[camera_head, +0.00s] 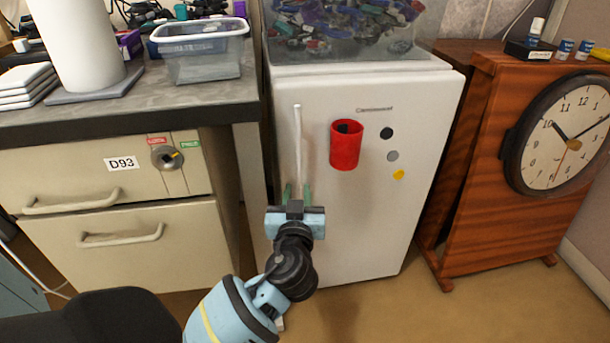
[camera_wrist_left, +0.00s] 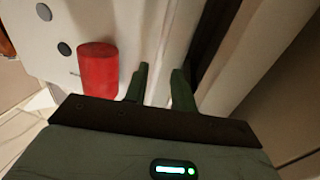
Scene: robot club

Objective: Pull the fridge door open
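The white fridge door (camera_head: 360,225) looks shut in the head view, with a thin upright white handle (camera_head: 298,135) near its left edge. My left gripper (camera_head: 297,187) is at the lower end of the handle, its two green fingers apart on either side of the handle's line. In the left wrist view the fingers (camera_wrist_left: 160,78) point at the pale door (camera_wrist_left: 135,25) with a gap between them. I cannot tell whether either finger touches the handle. My right gripper is not in view.
A red cup-like holder (camera_head: 345,146) and several round magnets (camera_head: 386,133) are on the door. A clear bin (camera_head: 340,35) stands on the fridge. A drawer cabinet (camera_head: 190,240) is left, a wooden clock stand (camera_head: 490,150) right. Floor shows in front.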

